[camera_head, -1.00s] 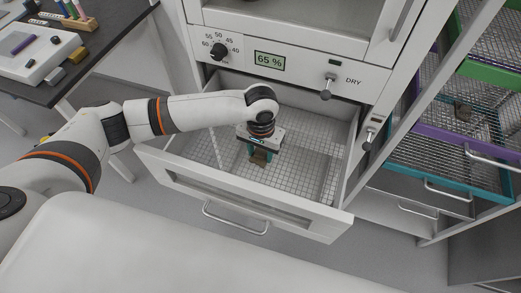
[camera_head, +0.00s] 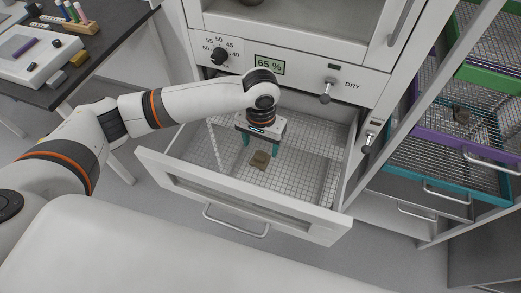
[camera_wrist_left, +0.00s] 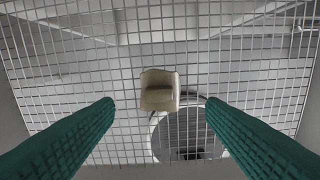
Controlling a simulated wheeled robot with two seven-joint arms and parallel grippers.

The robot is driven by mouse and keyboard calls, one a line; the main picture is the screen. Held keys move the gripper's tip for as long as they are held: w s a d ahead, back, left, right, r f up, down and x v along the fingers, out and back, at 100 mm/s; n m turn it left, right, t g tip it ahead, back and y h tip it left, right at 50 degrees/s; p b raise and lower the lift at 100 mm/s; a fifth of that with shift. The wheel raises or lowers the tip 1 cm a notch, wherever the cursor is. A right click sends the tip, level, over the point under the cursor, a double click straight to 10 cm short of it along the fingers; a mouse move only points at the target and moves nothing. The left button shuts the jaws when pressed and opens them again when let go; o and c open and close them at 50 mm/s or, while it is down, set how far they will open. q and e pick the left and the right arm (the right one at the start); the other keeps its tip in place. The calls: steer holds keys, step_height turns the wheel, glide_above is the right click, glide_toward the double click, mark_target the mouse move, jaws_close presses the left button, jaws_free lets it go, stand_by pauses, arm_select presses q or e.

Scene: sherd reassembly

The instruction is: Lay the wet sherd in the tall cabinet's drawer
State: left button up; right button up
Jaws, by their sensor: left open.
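The wet sherd (camera_head: 260,160), a small brown piece, lies on the wire mesh floor of the tall cabinet's open drawer (camera_head: 245,195). In the left wrist view the sherd (camera_wrist_left: 159,90) shows as a pale tan block between and beyond the fingertips, touching neither. My left gripper (camera_head: 260,150) is above the drawer, pointing down, with its teal fingers apart and empty. In the left wrist view the two green fingers (camera_wrist_left: 159,104) stand wide apart. My right gripper is not in view.
The cabinet front has a dial (camera_head: 217,56), a 65 % display (camera_head: 269,65) and a DRY lever (camera_head: 327,91). A rack with coloured trays at right holds another sherd (camera_head: 461,115). A dark table (camera_head: 100,73) stands at left. Mesh around the sherd is clear.

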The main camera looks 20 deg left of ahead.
mark_target(260, 157)
arm_select(q)
step_height(260, 157, up, 7)
steer(key=shift+f, duration=0.15)
stand_by(0.6)
